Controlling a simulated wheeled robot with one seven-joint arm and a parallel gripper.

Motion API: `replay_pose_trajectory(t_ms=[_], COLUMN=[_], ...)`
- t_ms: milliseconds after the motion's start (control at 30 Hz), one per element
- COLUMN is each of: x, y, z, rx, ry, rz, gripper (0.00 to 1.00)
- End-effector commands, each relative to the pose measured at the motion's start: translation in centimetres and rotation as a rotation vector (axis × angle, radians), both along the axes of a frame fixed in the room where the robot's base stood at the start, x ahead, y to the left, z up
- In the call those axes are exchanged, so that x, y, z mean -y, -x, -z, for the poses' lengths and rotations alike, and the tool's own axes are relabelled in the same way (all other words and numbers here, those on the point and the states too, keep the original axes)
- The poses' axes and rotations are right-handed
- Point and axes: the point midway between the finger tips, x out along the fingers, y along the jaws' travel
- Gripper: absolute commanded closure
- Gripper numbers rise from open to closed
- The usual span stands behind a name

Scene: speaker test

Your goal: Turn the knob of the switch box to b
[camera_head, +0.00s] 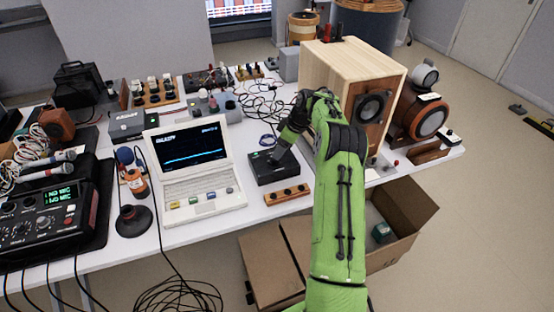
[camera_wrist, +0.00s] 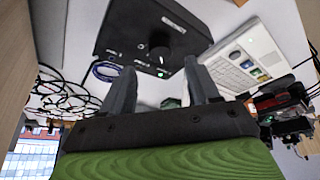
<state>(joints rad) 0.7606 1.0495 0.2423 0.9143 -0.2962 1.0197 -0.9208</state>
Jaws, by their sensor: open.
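The switch box is a flat black box (camera_head: 272,173) on the white table, right of the laptop. In the wrist view the box (camera_wrist: 125,28) fills the top middle, with a round black knob (camera_wrist: 155,52) on its face. A white pointer mark and a small green light show by the knob. The face labels are too small to read. My gripper (camera_wrist: 158,72) is open and empty, with its two grey fingers on either side of the knob's line, apparently short of it.
A white laptop (camera_head: 205,190) stands left of the box. A wooden strip with dark holes (camera_head: 287,194) lies in front. A large wooden speaker (camera_head: 340,75) stands close behind my arm on the right. Cables lie behind the box. An open cardboard box (camera_head: 270,268) is below the table edge.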

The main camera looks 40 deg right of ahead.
Motion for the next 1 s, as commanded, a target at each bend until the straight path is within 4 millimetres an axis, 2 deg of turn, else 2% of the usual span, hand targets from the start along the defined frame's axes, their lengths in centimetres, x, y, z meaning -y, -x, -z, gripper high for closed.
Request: replay_pose_trajectory(t_ms=[33, 200, 333, 567, 933, 1000], x=[-0.3, -0.9, -1.1, -1.1, -1.1, -1.1], y=[-0.4, -1.4, -1.8, -1.8, -1.8, -1.8], z=[1.5, 4.2, 5.0, 5.0, 5.0, 5.0], rx=[-0.002, -0.001, 0.000, 0.000, 0.000, 0.000], ry=[-0.002, 0.000, 0.000, 0.001, 0.000, 0.000], rz=[-0.001, 0.001, 0.000, 0.000, 0.001, 0.001], gripper=[0.40, 0.40, 0.40, 0.40, 0.95, 0.96])
